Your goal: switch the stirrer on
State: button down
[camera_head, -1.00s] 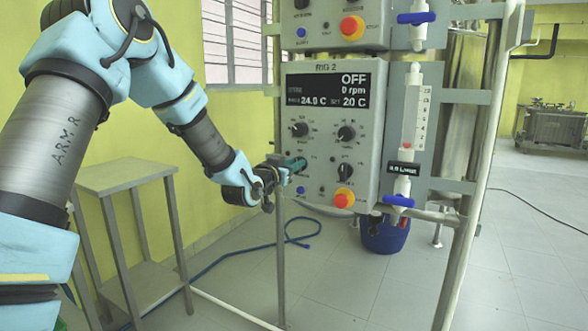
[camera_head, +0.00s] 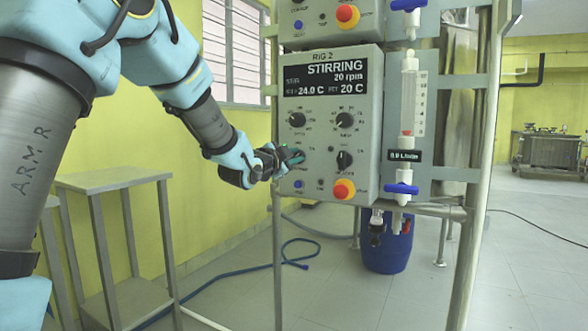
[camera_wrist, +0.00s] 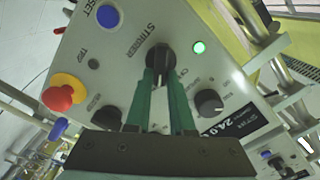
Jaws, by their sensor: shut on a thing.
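The RIG 2 control box (camera_head: 322,160) hangs on the metal frame, and its display (camera_head: 325,75) reads STIRRING, 20 rpm. In the wrist view, the black knob marked STIRRER (camera_wrist: 159,56) sits between the tips of my green fingers. My gripper (camera_wrist: 160,76) is shut on that knob. A small green lamp (camera_wrist: 200,47) glows beside it. In the head view, my gripper (camera_head: 293,157) is at the left edge of the box face and hides the knob.
A red and yellow stop button (camera_head: 343,189) and a blue button (camera_head: 298,184) sit low on the box. Other dark knobs (camera_head: 345,160) are close by. A flow meter with a blue valve (camera_head: 401,189) stands to the right. A small metal table (camera_head: 113,180) is at left.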

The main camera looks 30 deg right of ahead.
jog(key=shift+f+m+b, duration=0.2)
jog(key=shift+m+b, duration=0.3)
jog(key=shift+b, duration=0.1)
jog(key=shift+r, duration=0.1)
jog(key=c, duration=0.8)
grip_release()
jog(key=v, duration=1)
jog(key=shift+s+a, duration=0.25)
jog(key=shift+a, duration=0.1)
